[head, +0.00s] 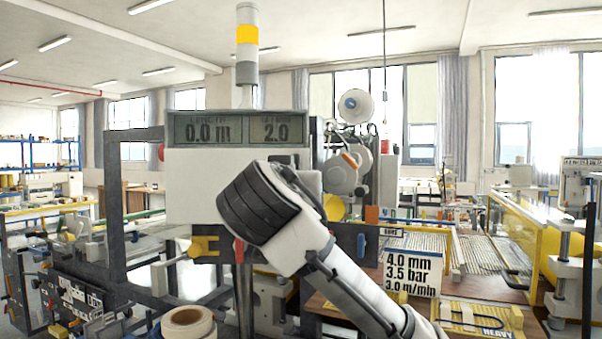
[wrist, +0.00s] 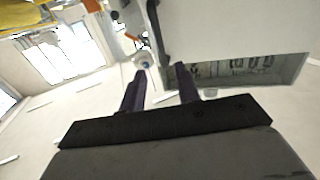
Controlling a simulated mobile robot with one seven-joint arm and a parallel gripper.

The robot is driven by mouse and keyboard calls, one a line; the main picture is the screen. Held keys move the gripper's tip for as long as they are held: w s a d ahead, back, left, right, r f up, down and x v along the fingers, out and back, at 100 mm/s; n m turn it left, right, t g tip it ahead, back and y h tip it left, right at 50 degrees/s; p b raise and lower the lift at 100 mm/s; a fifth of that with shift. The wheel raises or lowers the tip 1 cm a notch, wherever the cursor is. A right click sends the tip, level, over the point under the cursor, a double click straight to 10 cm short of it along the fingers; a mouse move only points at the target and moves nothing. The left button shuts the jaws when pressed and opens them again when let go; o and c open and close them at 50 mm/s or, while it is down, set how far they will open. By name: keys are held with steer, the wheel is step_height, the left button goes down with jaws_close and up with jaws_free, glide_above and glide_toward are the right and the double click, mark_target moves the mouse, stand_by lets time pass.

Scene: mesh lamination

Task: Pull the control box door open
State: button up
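The control box (head: 192,182) is a white box in the middle of the head view, with a grey display panel (head: 240,131) along its top. Its front looks closed. My arm covers its right side, and my gripper is hidden there. In the wrist view the box (wrist: 235,30) fills the upper right, with the display (wrist: 255,72) below it, upside down. A dark upright bar (wrist: 154,30), seemingly the door handle, runs along the box's left edge. My gripper (wrist: 161,69) is open, its two fingers apart below the bar's lower end. I cannot tell whether they touch it.
A signal light (head: 246,48) with a yellow band stands above the box. A dark frame (head: 112,195) is at its left. Below are a yellow valve (head: 203,246) and a tape roll (head: 188,324). A sign (head: 411,273) with settings stands on the bench at right.

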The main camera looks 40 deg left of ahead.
steer(key=shift+p+x, duration=2)
steer(key=shift+x, duration=3.8)
steer(key=shift+c, duration=0.2)
jaws_close()
